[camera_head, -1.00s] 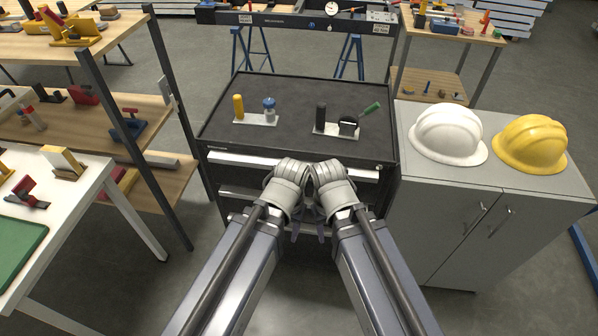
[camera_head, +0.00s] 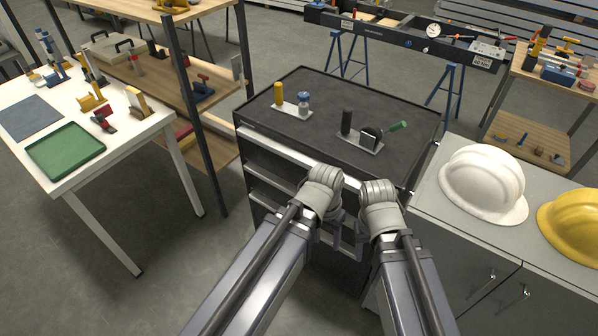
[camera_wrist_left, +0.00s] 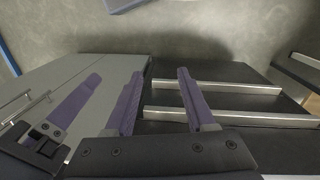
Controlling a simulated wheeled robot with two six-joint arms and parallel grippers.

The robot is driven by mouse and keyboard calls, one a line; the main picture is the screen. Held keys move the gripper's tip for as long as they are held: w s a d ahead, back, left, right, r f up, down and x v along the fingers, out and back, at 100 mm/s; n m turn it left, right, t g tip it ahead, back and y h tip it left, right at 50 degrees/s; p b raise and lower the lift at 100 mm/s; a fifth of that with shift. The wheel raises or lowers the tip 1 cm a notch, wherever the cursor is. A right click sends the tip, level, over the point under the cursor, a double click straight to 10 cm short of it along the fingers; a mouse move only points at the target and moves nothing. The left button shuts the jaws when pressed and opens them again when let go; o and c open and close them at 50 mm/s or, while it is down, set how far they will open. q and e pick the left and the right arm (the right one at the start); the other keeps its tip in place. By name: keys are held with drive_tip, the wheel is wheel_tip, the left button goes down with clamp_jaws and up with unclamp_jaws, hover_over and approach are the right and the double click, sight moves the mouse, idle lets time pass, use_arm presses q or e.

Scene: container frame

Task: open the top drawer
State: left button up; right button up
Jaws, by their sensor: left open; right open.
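The dark tool cabinet (camera_head: 300,88) stands ahead of me. Its top drawer (camera_head: 285,143) has a long pale handle strip under the cabinet top and looks shut. More drawer strips run below it. My left gripper (camera_head: 336,236) is open and empty in front of the cabinet; the arm hides part of the drawers. In the left wrist view its two purple fingers (camera_wrist_left: 163,74) point towards the drawer front, with two pale strips (camera_wrist_left: 215,87) beside them. My right gripper (camera_head: 361,244) is open, close beside the left one, its jaws partly hidden. Contact with a handle cannot be told.
Tool holders (camera_head: 292,108) stand on the cabinet top. A grey cupboard with a white helmet (camera_head: 484,183) and a yellow helmet (camera_head: 572,224) adjoins on the right. A white table with a green tray (camera_head: 65,150) and a wooden shelf rack stand left. Floor at front left is clear.

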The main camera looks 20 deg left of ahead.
use_arm(q)
drive_tip(key=w+f+n+t+h+b, duration=0.1)
drive_tip(key=w+f+n+h+b, duration=0.2)
drive_tip(key=w+f+h+b, duration=0.25)
drive_tip(key=n+t+h+b, duration=0.6)
drive_tip(key=n+t+b, duration=0.3)
drive_tip(key=t+b, duration=0.4)
approach(300, 164)
drive_tip(key=shift+x, duration=4.25)
use_arm(e)
wheel_tip(300, 164, down, 20)
drive_tip(key=shift+f, duration=0.2)
use_arm(q)
drive_tip(key=shift+w+a, duration=0.15)
drive_tip(key=shift+a, duration=0.05)
use_arm(e)
drive_tip(key=shift+a, duration=0.1)
use_arm(q)
clamp_jaws()
